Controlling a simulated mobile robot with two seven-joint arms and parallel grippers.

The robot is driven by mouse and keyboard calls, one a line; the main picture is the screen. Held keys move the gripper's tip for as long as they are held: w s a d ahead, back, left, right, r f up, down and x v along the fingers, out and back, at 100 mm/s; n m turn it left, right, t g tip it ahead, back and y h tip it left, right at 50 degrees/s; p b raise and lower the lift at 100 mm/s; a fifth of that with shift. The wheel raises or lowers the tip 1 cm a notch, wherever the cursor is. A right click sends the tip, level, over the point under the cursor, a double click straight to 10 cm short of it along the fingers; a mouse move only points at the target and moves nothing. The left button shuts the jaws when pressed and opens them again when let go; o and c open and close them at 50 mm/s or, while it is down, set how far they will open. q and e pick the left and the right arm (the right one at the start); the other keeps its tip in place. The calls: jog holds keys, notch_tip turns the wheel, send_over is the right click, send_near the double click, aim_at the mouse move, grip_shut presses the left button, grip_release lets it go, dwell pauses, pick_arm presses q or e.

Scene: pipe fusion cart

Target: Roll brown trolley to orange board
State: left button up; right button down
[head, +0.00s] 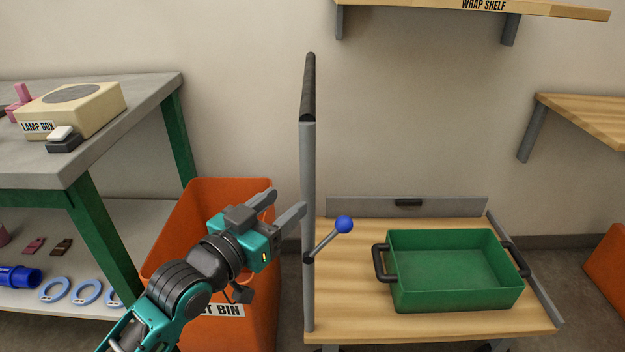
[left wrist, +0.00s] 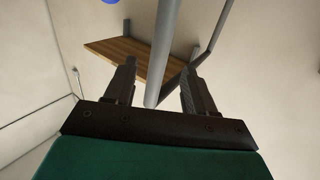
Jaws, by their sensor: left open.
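The brown trolley has a wooden deck (head: 350,310), a low grey back panel and a grey upright (head: 308,190) at its left side, topped by a black handle bar (head: 309,85). A lever with a blue knob (head: 344,224) sticks out from the upright. My left gripper (head: 289,203) is open and empty, just left of the upright, below the handle bar. In the left wrist view the fingers (left wrist: 158,68) are spread, with a grey post (left wrist: 164,50) showing between them; I cannot tell whether they touch it. No orange board is recognisable. My right gripper is out of view.
A green tray (head: 455,265) with black handles stands on the deck. An orange bin (head: 200,200) is behind my left arm. A workbench (head: 150,95) with a lamp box (head: 75,105) stands at left. An orange object (head: 608,262) shows at the right edge. A wrap shelf (head: 430,8) hangs above.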

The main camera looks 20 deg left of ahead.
aim_at(314, 179)
pick_arm(q)
jog(key=b+x, duration=0.2)
jog(key=x, duration=0.8)
jog(key=shift+f, duration=0.1)
jog(key=shift+c, duration=0.5)
grip_shut()
